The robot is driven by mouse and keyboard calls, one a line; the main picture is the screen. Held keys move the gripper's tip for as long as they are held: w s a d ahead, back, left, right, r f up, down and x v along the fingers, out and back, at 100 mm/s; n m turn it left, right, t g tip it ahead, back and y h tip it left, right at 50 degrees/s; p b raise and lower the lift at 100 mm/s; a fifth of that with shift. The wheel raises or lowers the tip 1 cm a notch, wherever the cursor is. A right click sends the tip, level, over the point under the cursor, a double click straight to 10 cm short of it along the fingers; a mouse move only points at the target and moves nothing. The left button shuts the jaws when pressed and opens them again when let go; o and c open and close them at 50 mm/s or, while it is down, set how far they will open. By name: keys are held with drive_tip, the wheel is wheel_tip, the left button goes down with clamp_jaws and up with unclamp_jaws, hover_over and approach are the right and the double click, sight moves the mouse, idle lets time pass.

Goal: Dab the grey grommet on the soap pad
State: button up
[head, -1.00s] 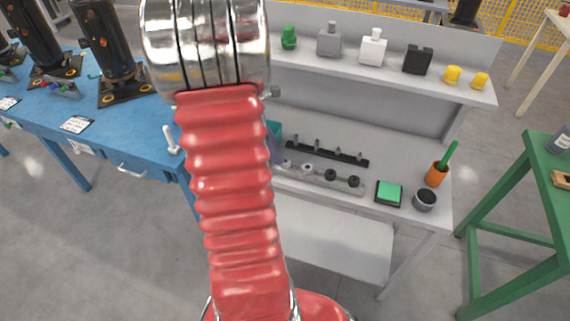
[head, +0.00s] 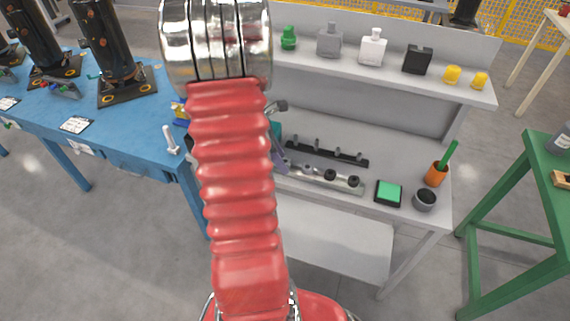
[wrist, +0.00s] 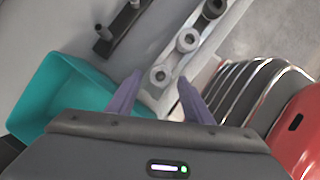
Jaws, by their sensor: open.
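In the wrist view, my gripper (wrist: 160,82) is open, its two purple fingers apart. A pale grey grommet (wrist: 160,75) on a light rail (wrist: 172,58) shows between the fingertips; nothing is gripped. Contact cannot be told. A second grey grommet (wrist: 187,40) and a dark one (wrist: 213,8) sit further along the rail. In the head view, my gripper (head: 279,159) is partly hidden by my red arm, at the rail's left end. The soap pad seems to be the green pad in a black tray (head: 388,192), right of the rail.
A teal bin (wrist: 62,92) lies left of my gripper in the wrist view. A dark rack with upright pegs (head: 326,152) stands behind the rail. Bottles line the upper shelf.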

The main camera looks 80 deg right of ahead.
drive_tip(key=shift+c, duration=0.4)
drive_tip(key=c, duration=1)
drive_tip(key=shift+r, duration=0.1)
drive_tip(key=shift+c, duration=0.4)
wheel_tip(320, 180, up, 10)
drive_tip(key=shift+f, duration=0.1)
clamp_jaws()
